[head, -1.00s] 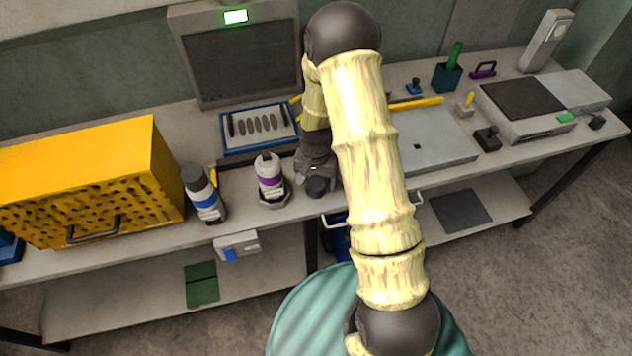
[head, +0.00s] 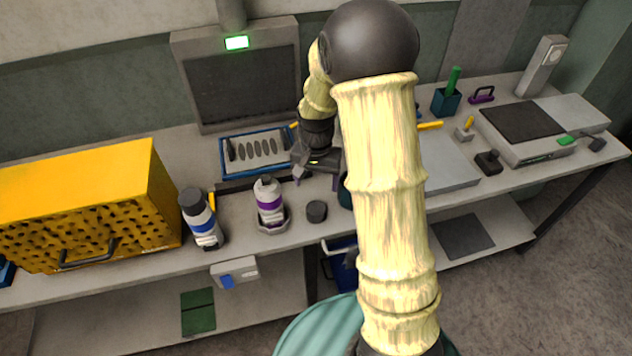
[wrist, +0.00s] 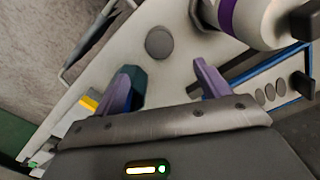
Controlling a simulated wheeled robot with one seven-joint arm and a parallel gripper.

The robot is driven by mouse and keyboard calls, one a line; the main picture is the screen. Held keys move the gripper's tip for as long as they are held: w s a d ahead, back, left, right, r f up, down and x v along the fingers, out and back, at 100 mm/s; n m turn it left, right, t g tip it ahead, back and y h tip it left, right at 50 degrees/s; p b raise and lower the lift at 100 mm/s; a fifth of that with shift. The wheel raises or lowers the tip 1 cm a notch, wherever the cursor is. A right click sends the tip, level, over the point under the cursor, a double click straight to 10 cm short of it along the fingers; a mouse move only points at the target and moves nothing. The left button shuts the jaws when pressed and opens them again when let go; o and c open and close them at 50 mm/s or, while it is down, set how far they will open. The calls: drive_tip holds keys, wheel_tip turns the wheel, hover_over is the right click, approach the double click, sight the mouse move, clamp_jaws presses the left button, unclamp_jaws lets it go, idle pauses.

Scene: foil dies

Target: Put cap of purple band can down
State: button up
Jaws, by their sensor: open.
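The dark grey round cap (head: 316,211) lies on the bench near its front edge, right of the purple band can. It also shows in the wrist view (wrist: 159,42), beyond the fingertips. The white can with the purple band (head: 270,206) stands uncapped in a grey holder; part of it shows at the top right of the wrist view (wrist: 235,15). My gripper (head: 317,181) is open and empty, above the bench and behind the cap, apart from it. Its purple fingers (wrist: 165,70) are spread wide in the wrist view.
A blue-band can (head: 203,219) with a dark cap stands left of the purple one. A yellow perforated box (head: 85,210) fills the left of the bench. A blue-framed tray (head: 257,150) with dark ovals lies behind the cans. A grey plate (head: 446,163) lies to the right.

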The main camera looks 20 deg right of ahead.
idle(0.3)
drive_tip(key=s+r+n+t, duration=0.2)
drive_tip(key=s+r+n, duration=0.3)
drive_tip(key=s, duration=0.9)
wheel_tip(320, 180, up, 3)
drive_tip(key=shift+s+f+t, duration=0.15)
drive_tip(key=shift+s+t, duration=0.15)
drive_tip(key=shift+s, duration=0.05)
drive_tip(key=shift+a, duration=0.1)
drive_tip(key=shift+c, duration=0.2)
